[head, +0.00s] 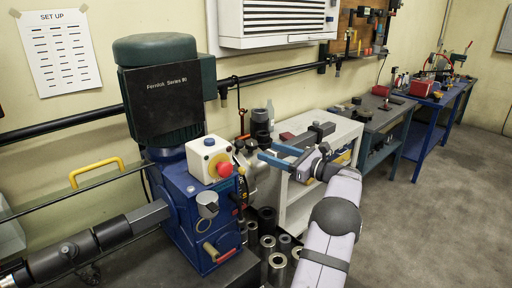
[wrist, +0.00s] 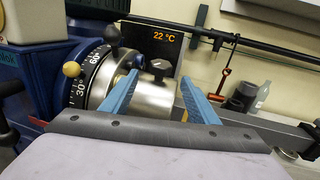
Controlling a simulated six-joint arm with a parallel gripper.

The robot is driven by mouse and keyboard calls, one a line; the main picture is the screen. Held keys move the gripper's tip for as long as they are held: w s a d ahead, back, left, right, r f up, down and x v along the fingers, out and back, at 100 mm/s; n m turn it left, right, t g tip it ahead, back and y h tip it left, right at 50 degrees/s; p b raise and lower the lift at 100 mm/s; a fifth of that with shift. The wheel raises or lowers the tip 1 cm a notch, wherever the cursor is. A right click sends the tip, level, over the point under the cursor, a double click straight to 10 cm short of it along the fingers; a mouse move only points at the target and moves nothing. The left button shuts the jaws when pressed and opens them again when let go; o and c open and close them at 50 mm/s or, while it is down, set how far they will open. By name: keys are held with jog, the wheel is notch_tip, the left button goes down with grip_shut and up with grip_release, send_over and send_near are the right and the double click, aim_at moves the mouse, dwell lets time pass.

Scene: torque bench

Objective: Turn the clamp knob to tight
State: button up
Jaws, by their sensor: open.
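The cylinder joins a dark dial (wrist: 84,79) marked 30° and 60°, with a yellow ball (wrist: 71,69) and a black ball (wrist: 112,33). My gripper (wrist: 160,75) is open, its two blue fingers apart with the knob between and beyond their tips. I cannot tell whether they touch the cylinder. In the head view my gripper (head: 266,151) points left toward the blue machine (head: 185,205); the knob is not clear there.
A white box with a red button (head: 223,169) tops the machine's front. A grey shelf cart (head: 345,132) stands behind my arm. Several metal cylinders (head: 277,265) stand low beside the machine. A display (wrist: 168,37) reads 22 °C. The floor at right is clear.

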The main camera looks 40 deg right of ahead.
aim_at(256, 144)
jog(key=w+p, duration=0.1)
jog(key=w, duration=0.1)
jog(key=w+p, duration=0.1)
jog(key=w+a+p, duration=0.1)
jog(key=w, duration=0.1)
jog(key=shift+w+r+p, duration=0.15)
jog(key=shift+w+p, duration=0.15)
jog(key=shift+p, duration=0.05)
jog(key=shift+w+a+p, duration=0.15)
jog(key=shift+w+p, duration=0.15)
jog(key=shift+w, duration=0.45)
jog(key=c, duration=1.1)
jog(key=shift+o, duration=0.2)
jog(key=shift+f+b, duration=0.25)
jog(key=shift+b, duration=0.05)
